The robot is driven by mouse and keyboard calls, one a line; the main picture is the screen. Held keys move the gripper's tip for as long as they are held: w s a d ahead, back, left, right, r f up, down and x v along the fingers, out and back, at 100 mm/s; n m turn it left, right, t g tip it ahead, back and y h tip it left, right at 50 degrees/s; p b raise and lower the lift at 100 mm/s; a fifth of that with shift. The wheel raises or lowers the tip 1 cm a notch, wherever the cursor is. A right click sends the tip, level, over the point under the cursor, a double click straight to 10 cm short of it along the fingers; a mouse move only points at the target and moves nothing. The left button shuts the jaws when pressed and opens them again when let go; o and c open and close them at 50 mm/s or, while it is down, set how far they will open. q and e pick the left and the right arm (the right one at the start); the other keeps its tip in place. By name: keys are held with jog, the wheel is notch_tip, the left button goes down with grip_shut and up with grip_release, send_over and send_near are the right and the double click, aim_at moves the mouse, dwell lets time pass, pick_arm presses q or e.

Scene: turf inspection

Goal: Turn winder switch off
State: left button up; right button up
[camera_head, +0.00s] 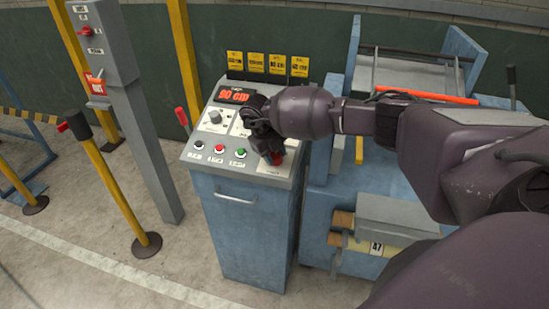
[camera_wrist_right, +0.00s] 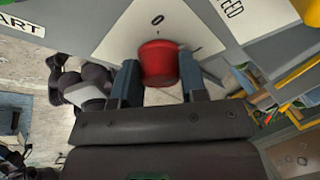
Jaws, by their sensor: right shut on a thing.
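The winder switch is a red knob (camera_wrist_right: 158,62) on a pale plate of the control panel. My right gripper (camera_wrist_right: 161,84) is shut on the knob, with one finger on each side. In the head view the right gripper (camera_head: 264,145) reaches down onto the right front corner of the panel, and a bit of the red knob (camera_head: 277,158) shows below it. The gripper hides most of the knob there. My left gripper is not in view in the head view.
The blue control cabinet (camera_head: 240,235) has a sloped panel with a red display (camera_head: 233,96), a grey dial (camera_head: 216,117), and black, red (camera_head: 219,149) and green (camera_head: 240,153) buttons. A grey post (camera_head: 150,150) stands left. Blue machinery (camera_head: 325,205) is close on the right.

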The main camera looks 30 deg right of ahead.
jog(key=n+h+b, duration=0.1)
jog(key=n, duration=0.4)
jog(key=shift+a+n+h+b, duration=0.1)
jog(key=shift+n+h+b, duration=0.2)
jog(key=shift+h+b, duration=0.1)
jog(key=n+t, duration=0.1)
jog(key=n, duration=0.2)
jog(key=shift+h, duration=0.4)
jog(key=shift+s+a+n+t+h+b, duration=0.1)
jog(key=shift+n+t+h+b, duration=0.25)
jog(key=shift+n, duration=1.35)
jog(key=o, duration=0.9)
